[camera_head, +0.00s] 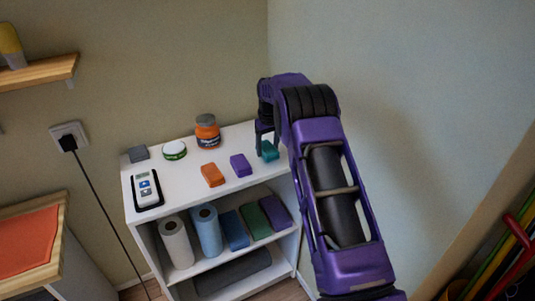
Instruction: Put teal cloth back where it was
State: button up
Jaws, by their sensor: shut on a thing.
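The teal cloth (269,151) is a small folded block at the right end of the white shelf unit's top. My gripper (265,138) reaches over it from the right and is shut on it. The arm and gripper hide part of the cloth, and I cannot tell whether it touches the shelf top. A purple cloth (241,165) and an orange cloth (212,175) lie to its left in a slanting row.
On the white shelf unit (180,192) stand an orange jar (207,131), a green-banded tin (174,150), a grey block (138,153) and a handheld device (146,188). Rolls and folded items fill the shelf below. A wall (390,90) stands close on the right.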

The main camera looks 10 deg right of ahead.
aim_at(269, 150)
jog(key=shift+f, duration=1.25)
jog(key=o, duration=1.5)
jog(key=shift+f, duration=0.1)
jog(key=shift+c, duration=0.2)
jog(key=r, duration=0.4)
jog(key=s+r, duration=0.1)
jog(key=r, duration=0.7)
jog(key=shift+s+d, duration=0.1)
jog(key=shift+s, duration=0.25)
